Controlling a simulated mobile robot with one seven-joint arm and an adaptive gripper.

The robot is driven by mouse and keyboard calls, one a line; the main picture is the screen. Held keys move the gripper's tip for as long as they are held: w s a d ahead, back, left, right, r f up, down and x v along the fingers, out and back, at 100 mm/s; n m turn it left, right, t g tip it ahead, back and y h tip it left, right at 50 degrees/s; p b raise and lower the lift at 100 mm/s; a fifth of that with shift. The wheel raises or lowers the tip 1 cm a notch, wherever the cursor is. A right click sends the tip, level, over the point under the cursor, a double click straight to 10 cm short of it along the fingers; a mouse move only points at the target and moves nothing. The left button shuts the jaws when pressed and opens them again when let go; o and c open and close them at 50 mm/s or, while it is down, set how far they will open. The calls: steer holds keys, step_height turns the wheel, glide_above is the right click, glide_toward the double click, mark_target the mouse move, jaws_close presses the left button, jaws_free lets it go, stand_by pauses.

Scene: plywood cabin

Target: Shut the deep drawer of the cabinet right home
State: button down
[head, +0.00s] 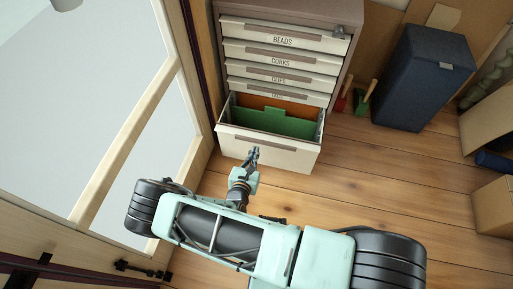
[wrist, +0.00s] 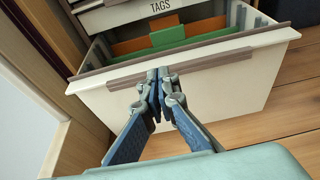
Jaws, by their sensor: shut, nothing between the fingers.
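The cabinet (head: 345,45) stands against the back with its upper drawers closed. Its deep bottom drawer (head: 290,157) is pulled out, showing green and orange folders inside. The drawer's cream front with a brown handle strip also fills the middle of the wrist view (wrist: 225,90). My gripper (head: 254,152) is shut and empty, its fingertips (wrist: 158,75) in front of the drawer front near the handle strip. I cannot tell whether the tips touch it. The fingers hide part of the front and strip.
A dark blue bin (head: 425,75) stands right of the cabinet, with small red and green tools (head: 362,97) between them. Cardboard boxes (head: 495,205) are at the right edge. A window wall (head: 110,110) runs along the left. Wooden floor (head: 390,170) is clear right of the drawer.

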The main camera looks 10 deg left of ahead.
mark_target(260, 141)
steer(key=b+x, duration=0.2)
steer(key=x, duration=0.6)
steer(key=shift+f, duration=0.1)
steer(key=shift+w, duration=0.1)
steer(key=shift+w, duration=0.15)
